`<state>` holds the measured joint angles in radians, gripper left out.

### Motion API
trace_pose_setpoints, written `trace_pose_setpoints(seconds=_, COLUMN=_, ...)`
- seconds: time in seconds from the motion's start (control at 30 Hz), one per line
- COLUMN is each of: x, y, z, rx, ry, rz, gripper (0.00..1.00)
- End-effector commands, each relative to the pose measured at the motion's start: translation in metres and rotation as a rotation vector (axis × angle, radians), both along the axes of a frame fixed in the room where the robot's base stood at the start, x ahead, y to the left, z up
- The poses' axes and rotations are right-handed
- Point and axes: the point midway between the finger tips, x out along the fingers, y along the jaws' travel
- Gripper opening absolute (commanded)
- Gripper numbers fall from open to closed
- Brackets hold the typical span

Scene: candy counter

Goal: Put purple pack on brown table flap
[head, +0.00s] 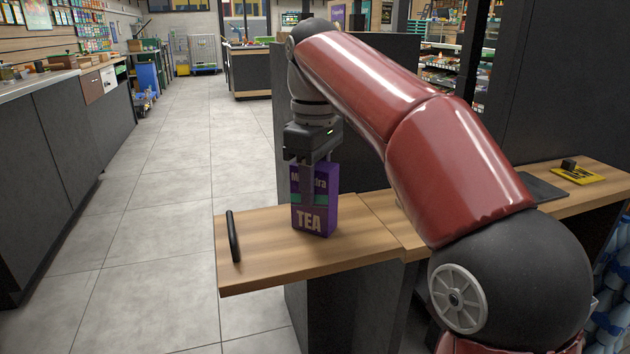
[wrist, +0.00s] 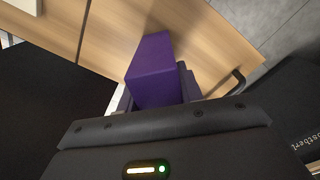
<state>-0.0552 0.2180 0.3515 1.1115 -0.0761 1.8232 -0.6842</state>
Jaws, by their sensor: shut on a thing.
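The purple pack (head: 316,219) is an upright box with "TEA" on its front. It also shows from above in the wrist view (wrist: 151,68). My gripper (head: 314,190) points down and is shut on the pack, with its fingers over the upper part. The pack's base appears to be at the surface of the brown table flap (head: 270,268); I cannot tell whether it is touching fully. The flap also shows in the wrist view (wrist: 200,40). My fingers hide part of the pack's label.
A black handle (head: 233,236) stands up at the flap's left end. The brown counter continues right, with a dark mat (head: 541,187) and a yellow item (head: 577,176) on it. The flap is clear around the pack. Tiled floor lies left.

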Motion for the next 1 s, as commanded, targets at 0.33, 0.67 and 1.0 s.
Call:
trace_pose_setpoints(seconds=0.33, x=0.000, y=0.000, z=0.000, rx=0.000, ry=0.000, rz=0.000, gripper=0.62)
trace_pose_setpoints(seconds=0.67, x=0.000, y=0.000, z=0.021, rx=0.001, ry=-0.002, rz=0.001, gripper=0.62)
trace_pose_setpoints(seconds=1.0, x=0.001, y=0.000, z=0.072, rx=0.001, ry=0.000, rz=0.001, gripper=0.62)
